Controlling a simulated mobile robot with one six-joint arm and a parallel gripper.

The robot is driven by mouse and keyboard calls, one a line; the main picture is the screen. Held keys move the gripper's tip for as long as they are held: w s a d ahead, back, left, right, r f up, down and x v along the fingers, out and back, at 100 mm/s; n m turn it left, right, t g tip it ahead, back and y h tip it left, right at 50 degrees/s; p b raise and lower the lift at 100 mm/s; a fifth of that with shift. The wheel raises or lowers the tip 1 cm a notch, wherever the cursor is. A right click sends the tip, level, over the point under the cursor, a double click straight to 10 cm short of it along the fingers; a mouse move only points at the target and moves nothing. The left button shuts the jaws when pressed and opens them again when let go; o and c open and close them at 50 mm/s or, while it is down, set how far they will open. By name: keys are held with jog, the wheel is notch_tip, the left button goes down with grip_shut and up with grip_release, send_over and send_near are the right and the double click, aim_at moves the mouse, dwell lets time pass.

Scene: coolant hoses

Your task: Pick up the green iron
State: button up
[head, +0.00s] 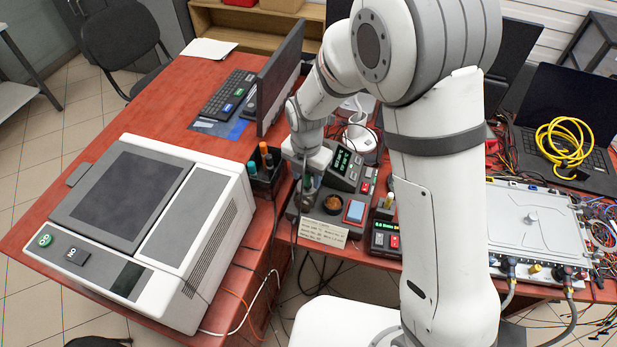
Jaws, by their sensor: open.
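A dark green handle, which looks like the green iron (308,184), stands upright at the left end of a grey soldering station (343,172). My gripper (307,172) points down right at the top of this handle, with its jaws open. The fingers are small here and partly hidden by the gripper body, so I cannot tell if they straddle or touch the handle. Another iron with a beige handle (389,201) stands to the right, by a small dark unit with a lit display (385,236).
A black holder (264,182) with orange and teal handles stands close left of my gripper. A large white machine (150,225) fills the left table. A tip-cleaner cup (332,205), blue sponge (355,211) and paper label (323,233) lie in front. A silver plate (532,240) with hoses is at right.

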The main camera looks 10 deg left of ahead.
jog(key=shift+c, duration=0.3)
jog(key=shift+w, duration=0.1)
grip_shut()
jog(key=r+b, duration=0.1)
jog(key=r, duration=0.9)
jog(key=shift+s, duration=0.2)
